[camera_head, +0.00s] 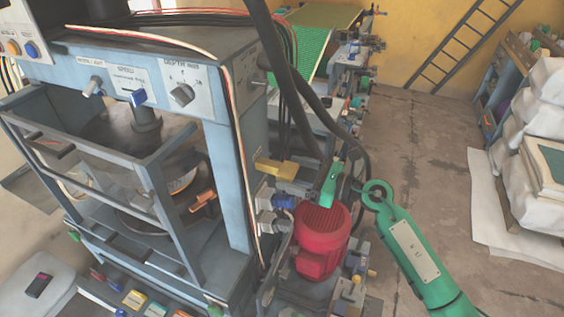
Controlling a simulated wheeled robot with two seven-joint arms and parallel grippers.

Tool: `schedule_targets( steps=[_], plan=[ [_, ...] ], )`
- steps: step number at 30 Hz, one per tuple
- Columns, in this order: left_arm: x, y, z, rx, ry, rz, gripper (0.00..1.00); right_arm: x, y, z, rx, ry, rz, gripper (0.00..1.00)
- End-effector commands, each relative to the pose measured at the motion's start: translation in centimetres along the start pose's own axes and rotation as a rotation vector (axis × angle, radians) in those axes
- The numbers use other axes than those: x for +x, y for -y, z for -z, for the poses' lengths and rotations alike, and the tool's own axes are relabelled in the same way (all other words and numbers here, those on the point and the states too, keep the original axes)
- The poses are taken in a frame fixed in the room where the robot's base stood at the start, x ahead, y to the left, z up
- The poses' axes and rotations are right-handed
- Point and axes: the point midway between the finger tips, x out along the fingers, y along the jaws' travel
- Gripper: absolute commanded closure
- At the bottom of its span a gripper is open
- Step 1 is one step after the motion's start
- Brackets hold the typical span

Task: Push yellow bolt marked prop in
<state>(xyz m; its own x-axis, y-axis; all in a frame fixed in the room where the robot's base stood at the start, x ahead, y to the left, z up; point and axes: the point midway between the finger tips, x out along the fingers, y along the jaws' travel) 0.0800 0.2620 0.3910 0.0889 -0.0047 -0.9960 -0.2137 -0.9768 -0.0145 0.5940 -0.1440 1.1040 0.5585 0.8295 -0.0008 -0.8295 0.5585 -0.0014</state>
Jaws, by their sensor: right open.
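A yellow block-like bolt (277,168) sticks out from the right side of the blue-grey press (240,170), above a blue-and-white fitting. No marking on it can be read from here, so I cannot confirm the word prop. My right gripper (326,188) is open, to the right of the yellow bolt and a little lower in the picture. It appears apart from the bolt, above the red motor (322,232). Its fingers are small and partly lost against the machinery. My left gripper is not in view.
Black hoses (318,100) hang down behind the yellow bolt and my right gripper. Several buttons line the press's lower front. White-wrapped stacks (535,180) and a ladder (455,45) stand to the right. The concrete floor (425,140) between is clear.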

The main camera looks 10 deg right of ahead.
Motion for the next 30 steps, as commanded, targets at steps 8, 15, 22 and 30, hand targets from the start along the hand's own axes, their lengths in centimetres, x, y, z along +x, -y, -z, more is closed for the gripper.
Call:
schedule_targets(
  steps=[8,15,22,30],
  plan=[
    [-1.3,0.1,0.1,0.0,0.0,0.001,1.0,3.1,0.0,-0.1,0.002,0.001,0.0,0.24],
    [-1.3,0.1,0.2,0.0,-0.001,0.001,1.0,3.5,0.0,0.1,0.001,0.0,0.0,0.24],
    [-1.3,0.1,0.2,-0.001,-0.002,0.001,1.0,3.4,0.0,0.1,0.001,0.0,0.0,0.47],
    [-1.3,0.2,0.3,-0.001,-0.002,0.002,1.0,3.5,0.0,0.0,0.002,0.0,0.0,0.86]
  ],
)
